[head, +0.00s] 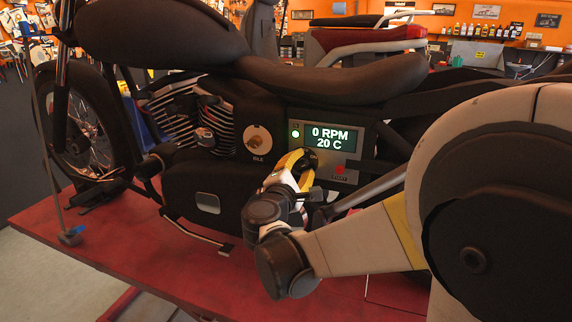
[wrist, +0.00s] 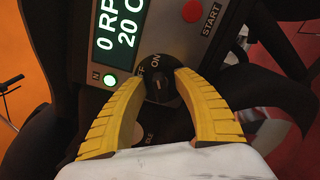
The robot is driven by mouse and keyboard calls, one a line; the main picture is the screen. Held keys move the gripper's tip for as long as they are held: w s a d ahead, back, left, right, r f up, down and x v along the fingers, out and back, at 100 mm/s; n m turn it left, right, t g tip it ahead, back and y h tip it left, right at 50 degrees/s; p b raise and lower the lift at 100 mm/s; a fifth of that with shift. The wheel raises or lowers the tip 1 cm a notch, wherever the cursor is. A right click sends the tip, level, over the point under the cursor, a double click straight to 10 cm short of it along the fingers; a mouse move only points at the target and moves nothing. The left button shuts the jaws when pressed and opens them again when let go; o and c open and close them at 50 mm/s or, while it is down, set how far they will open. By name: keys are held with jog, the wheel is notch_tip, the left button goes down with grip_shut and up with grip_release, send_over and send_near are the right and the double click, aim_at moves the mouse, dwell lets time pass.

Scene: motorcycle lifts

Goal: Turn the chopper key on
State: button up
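In the head view my gripper (head: 302,160) is at the panel's lower left and hides the key. The display (head: 331,138) is lit and reads 0 RPM and 20 C.
A red START button (head: 340,170) sits below the display, close to my gripper. A brass IDLE dial (head: 258,141) is left of the panel. The chopper (head: 335,80) stands on a red lift (head: 110,240). Another bike (head: 365,38) stands behind.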

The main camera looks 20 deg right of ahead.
jog(key=v, duration=1.2)
jog(key=shift+d, duration=0.1)
jog(key=s+a+f+m+g+y+b, duration=0.1)
jog(key=s+f+m+g+y+b, duration=0.35)
jog(key=s+f+m+y, duration=0.85)
jog(key=s+a+f+m+g+p, duration=0.1)
jog(key=s+a+f, duration=0.2)
jog(key=a, duration=0.2)
notch_tip(320, 180, up, 12)
jog(key=p, duration=1.2)
jog(key=shift+w+a+f+m, duration=0.2)
jog(key=shift+a+m, duration=0.2)
